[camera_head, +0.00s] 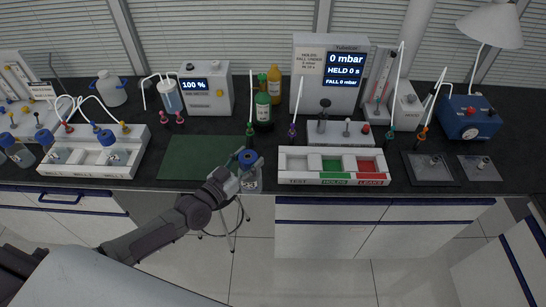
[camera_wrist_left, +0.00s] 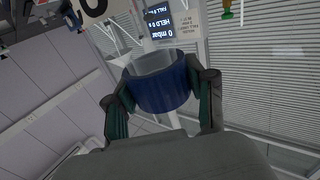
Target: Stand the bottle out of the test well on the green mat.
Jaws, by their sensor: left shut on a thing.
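My left gripper (camera_head: 241,166) is shut on the blue cap of a clear bottle (camera_head: 253,183). The bottle hangs roughly upright at the counter's front edge, just right of the green mat (camera_head: 190,158); I cannot tell its exact height. In the left wrist view the blue cap (camera_wrist_left: 160,84) sits between the two fingers of the gripper (camera_wrist_left: 162,100). The green mat lies flat and empty. The test well (camera_head: 296,165) is the left, empty compartment of the white tray, right of the bottle. My right gripper is not in view.
The white tray also has a green HOLDS (camera_head: 335,164) and a red LEAKS (camera_head: 367,166) compartment. A green bottle (camera_head: 262,105) stands behind the held one. A white rack (camera_head: 75,160) with blue-capped bottles stands left of the mat. Grey plates (camera_head: 430,176) lie at the right.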

